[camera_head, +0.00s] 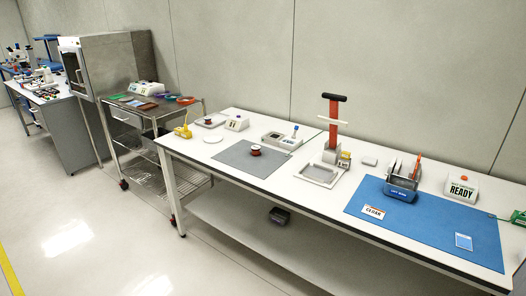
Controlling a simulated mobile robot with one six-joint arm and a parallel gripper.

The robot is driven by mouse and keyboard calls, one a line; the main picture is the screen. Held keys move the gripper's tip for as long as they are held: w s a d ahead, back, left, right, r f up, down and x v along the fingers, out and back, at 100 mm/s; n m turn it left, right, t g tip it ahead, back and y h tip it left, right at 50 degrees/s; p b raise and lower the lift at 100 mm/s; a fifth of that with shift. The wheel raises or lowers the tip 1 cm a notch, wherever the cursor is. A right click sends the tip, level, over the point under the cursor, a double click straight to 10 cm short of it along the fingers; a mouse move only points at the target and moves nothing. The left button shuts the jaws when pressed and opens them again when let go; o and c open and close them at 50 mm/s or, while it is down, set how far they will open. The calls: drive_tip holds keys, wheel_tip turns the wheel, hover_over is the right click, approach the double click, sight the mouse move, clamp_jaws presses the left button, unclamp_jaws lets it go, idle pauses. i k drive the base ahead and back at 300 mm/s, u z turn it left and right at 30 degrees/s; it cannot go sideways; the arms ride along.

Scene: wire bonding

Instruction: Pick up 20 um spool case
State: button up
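I cannot read a 20 um label on anything here, so I cannot tell which thing is the 20 um spool case. A small round red and white spool-like item (255,150) sits on the grey mat (232,158) on the long white table. A dark round item (209,121) sits in a pale tray behind that mat, at the left. My gripper is not in view.
A wire cart (160,115) stands left. The front-left floor (90,230) is clear.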

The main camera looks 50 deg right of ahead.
sight(255, 150)
drive_tip(key=u, duration=0.05)
drive_tip(key=i, duration=1)
drive_tip(key=z, duration=0.1)
